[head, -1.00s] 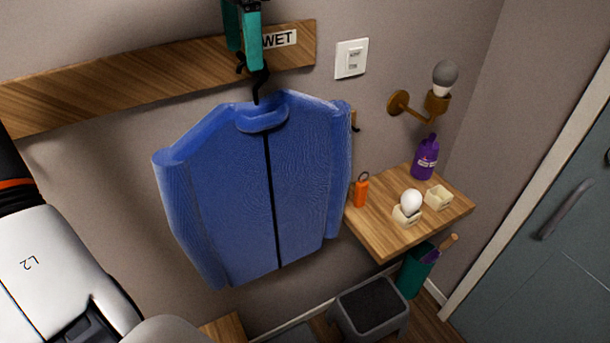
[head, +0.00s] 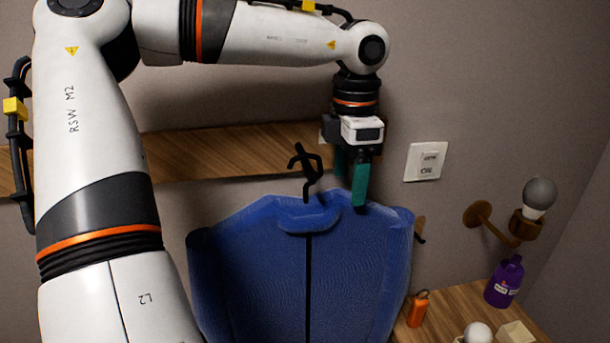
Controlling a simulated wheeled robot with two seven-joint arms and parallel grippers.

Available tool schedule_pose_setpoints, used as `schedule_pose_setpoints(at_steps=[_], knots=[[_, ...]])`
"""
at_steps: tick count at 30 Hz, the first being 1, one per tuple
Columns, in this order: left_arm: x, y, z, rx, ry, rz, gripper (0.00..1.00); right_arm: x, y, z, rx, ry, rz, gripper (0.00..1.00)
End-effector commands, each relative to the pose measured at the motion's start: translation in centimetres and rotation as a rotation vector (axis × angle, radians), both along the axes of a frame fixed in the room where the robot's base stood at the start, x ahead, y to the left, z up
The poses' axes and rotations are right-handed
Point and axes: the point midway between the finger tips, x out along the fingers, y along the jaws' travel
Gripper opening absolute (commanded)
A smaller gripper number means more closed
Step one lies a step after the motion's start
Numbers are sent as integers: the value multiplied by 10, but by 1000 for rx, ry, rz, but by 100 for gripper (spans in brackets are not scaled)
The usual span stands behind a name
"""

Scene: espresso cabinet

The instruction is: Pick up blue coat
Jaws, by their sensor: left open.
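The blue coat (head: 265,270) hangs upright against the wall, with a dark zip line down its front; its lower part is cut off by the frame. A black hook-shaped hanger top (head: 306,170) rises from its collar. My left gripper (head: 352,188), with teal fingers, points down just right of the collar, over the coat's right shoulder. It is open, and nothing shows between its fingers. I cannot tell whether the fingertips touch the coat. My right gripper is not in view.
A wooden board (head: 225,155) runs along the wall behind my arm. A switch plate (head: 426,161) and a wall lamp (head: 530,210) are to the right. A wooden shelf (head: 455,304) at lower right holds a purple bottle (head: 504,282), an orange item (head: 418,309) and a white ball (head: 478,333).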

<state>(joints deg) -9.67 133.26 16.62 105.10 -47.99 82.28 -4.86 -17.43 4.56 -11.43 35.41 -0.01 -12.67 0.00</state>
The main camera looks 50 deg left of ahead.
Motion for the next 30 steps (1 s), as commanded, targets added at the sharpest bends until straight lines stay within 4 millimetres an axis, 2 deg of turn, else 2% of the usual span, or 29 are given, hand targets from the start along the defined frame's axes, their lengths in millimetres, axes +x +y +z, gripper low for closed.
schedule_pose_setpoints(at_steps=[6, 10, 19, 30], knots=[[-1, -3, -27, -2, 8, -3, 76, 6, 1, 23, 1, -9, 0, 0], [0, -2, -44, -1, 4, -1, 76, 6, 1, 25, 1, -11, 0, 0], [1, -2, -51, 0, 1, -1, 76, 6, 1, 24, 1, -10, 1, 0], [1, -2, -50, 0, 1, -1, 16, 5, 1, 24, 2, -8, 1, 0]])
